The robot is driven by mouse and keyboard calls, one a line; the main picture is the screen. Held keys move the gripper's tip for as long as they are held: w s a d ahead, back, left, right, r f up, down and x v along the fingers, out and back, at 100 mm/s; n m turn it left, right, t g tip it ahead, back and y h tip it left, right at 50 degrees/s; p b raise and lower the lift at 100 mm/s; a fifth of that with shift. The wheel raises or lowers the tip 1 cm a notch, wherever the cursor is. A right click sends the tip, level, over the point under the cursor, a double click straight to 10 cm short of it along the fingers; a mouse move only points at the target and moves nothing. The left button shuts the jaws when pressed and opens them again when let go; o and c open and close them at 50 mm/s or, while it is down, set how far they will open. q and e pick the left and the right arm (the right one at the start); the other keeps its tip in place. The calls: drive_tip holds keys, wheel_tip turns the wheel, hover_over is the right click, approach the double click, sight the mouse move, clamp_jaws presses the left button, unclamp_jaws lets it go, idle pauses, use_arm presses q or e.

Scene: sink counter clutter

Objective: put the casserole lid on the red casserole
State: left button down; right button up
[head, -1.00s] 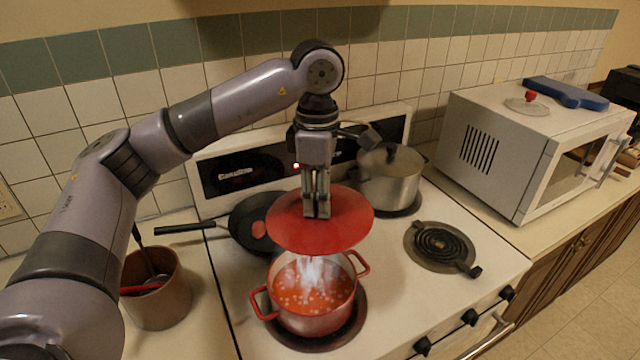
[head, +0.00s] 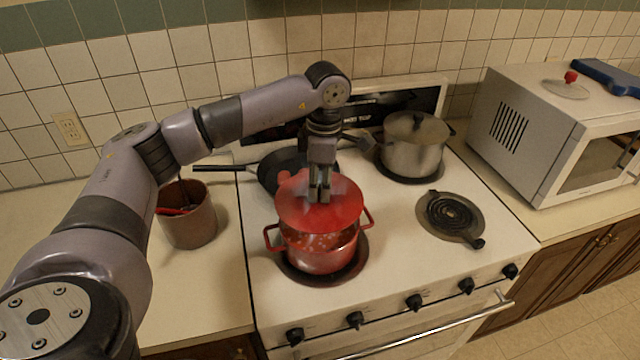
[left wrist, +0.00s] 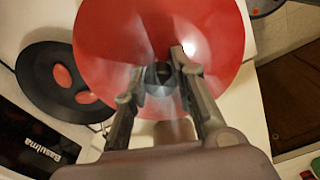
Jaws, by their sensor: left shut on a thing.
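The red casserole lid (head: 342,215) hangs from my left gripper (head: 319,198), which is shut on its knob. The knob shows dark between the fingers in the left wrist view (left wrist: 160,77), with the red lid (left wrist: 105,45) spread around it. The red casserole (head: 318,262) stands on the front left burner with its two handles out to the sides. The lid is just above the casserole and covers the back of its opening. Orange-red soup shows below the lid's front edge, with steam around the gripper. My right gripper is not in view.
A dark frying pan (head: 268,176) sits behind the casserole, and a steel pot (head: 414,150) stands back right. The front right burner (head: 450,215) is empty. A brown crock (head: 188,222) stands left of the stove. A glass lid with a red knob (head: 566,89) lies on the microwave (head: 520,130).

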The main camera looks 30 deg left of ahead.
use_arm(q)
drive_tip(key=shift+f+b, duration=1)
drive_tip(key=shift+f, duration=0.35)
wheel_tip(320, 180, down, 2)
drive_tip(key=shift+f+b, duration=0.1)
drive_tip(key=shift+b, duration=0.75)
drive_tip(key=shift+f+b, duration=0.3)
drive_tip(key=shift+f, duration=0.2)
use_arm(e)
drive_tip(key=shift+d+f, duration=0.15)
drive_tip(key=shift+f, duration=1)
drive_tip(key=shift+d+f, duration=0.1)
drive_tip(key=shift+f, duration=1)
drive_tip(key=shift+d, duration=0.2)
use_arm(q)
drive_tip(key=shift+f, duration=0.15)
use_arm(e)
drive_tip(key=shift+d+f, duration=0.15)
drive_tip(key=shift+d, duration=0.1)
use_arm(q)
drive_tip(key=shift+f, duration=0.1)
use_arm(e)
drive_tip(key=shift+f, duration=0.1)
use_arm(q)
drive_tip(key=c, duration=1.2)
unclamp_jaws()
drive_tip(key=shift+c, duration=0.2)
